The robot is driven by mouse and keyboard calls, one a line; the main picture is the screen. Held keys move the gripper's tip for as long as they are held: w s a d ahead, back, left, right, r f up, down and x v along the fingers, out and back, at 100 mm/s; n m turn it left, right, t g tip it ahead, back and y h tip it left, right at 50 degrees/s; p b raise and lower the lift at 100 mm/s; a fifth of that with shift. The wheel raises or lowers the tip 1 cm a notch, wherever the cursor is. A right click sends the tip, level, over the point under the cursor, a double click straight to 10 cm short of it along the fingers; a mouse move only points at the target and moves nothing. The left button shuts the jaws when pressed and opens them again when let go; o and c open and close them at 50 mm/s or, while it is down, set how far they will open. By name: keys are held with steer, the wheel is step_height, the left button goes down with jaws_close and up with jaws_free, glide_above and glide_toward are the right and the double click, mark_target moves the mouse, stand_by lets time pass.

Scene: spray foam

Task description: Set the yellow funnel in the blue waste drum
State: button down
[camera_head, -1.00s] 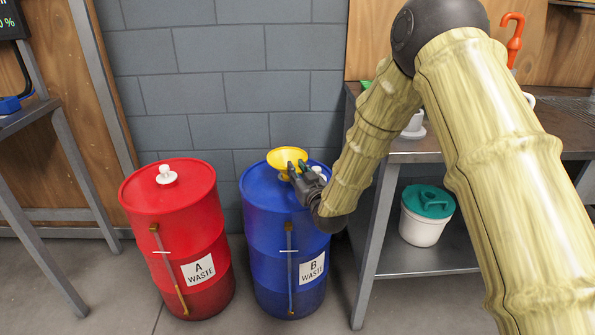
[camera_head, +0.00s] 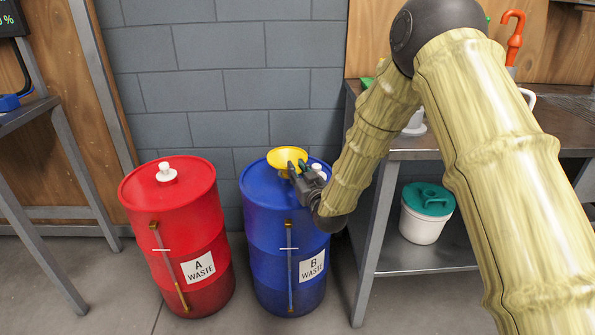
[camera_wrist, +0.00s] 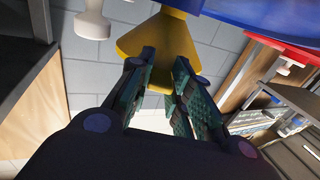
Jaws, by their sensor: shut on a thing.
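The yellow funnel (camera_head: 285,156) is upright, wide mouth up, over the top of the blue waste drum (camera_head: 262,212), labelled B. My gripper (camera_head: 296,167) reaches in from the right, low over the lid, with its fingers shut on the funnel. In the wrist view, which looks upside down, the fingers (camera_wrist: 163,58) lie against the funnel's cone (camera_wrist: 150,38), and its narrow end points to the blue drum (camera_wrist: 245,8). Whether the spout is inside the drum's opening is hidden.
A red drum (camera_head: 165,205) labelled A, with a white cap (camera_head: 166,172), stands left of the blue drum. A white cap (camera_head: 318,171) is on the blue lid beside my gripper. A metal bench (camera_head: 455,150) stands at the right, with a green-lidded bucket (camera_head: 424,222) on its shelf.

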steer(key=shift+f, duration=0.6)
steer(key=c, duration=1.2)
jaws_free()
steer(key=shift+s, duration=0.2)
steer(key=shift+v, duration=2.15)
steer(key=shift+s+d, duration=0.1)
steer(key=shift+s, duration=0.1)
